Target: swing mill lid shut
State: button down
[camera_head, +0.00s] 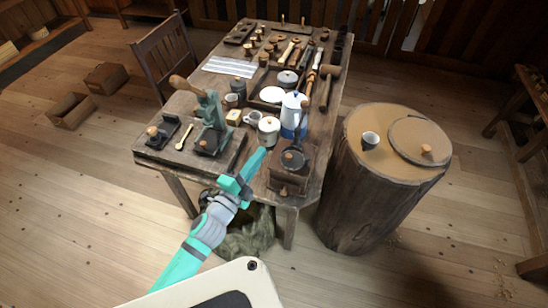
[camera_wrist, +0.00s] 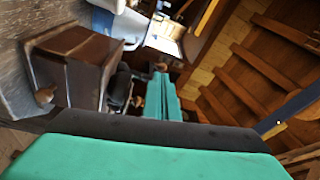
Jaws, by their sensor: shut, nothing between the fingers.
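The mill is a brown wooden box (camera_head: 288,180) with a small drawer knob, near the front right corner of the table. A dark round metal part (camera_head: 293,159) sits on its top, with a dark crank rising behind it. I cannot tell how far its lid is open. In the wrist view the mill's box (camera_wrist: 88,62) lies sideways at the left, its dark top part beside my fingers. My teal gripper (camera_head: 261,156) is shut and empty, just left of the mill at about its top height. Its fingers (camera_wrist: 162,97) also show in the wrist view; contact with the mill is unclear.
A white and blue pot (camera_head: 291,118) stands close behind the mill. A large wooden stump (camera_head: 367,205) with a cup (camera_head: 370,140) stands right of the table (camera_head: 178,160).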

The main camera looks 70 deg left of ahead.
jog(key=w+d+f+n+h, duration=0.1)
jog(key=d+f+h, duration=0.3)
jog(key=d, duration=1.2)
jog(key=d+f+g+h, duration=0.1)
jog(key=d+f+h, duration=0.35)
jog(key=d, duration=1.05)
jog(key=w+d+f+n+h, duration=0.15)
jog(key=d+f, duration=0.55)
jog(key=d, duration=0.9)
jog(key=w+a+f+m+g+y, duration=0.3)
jog(key=w+a+m+y, duration=0.15)
jog(key=w+m, duration=0.3)
jog(key=m+g+y, duration=0.2)
jog(key=g+y, duration=0.7)
jog(key=g, duration=0.6)
send_near(290, 158)
jog(key=x, duration=0.6)
jog(key=shift+a+f, duration=0.1)
jog(key=shift+a, duration=0.15)
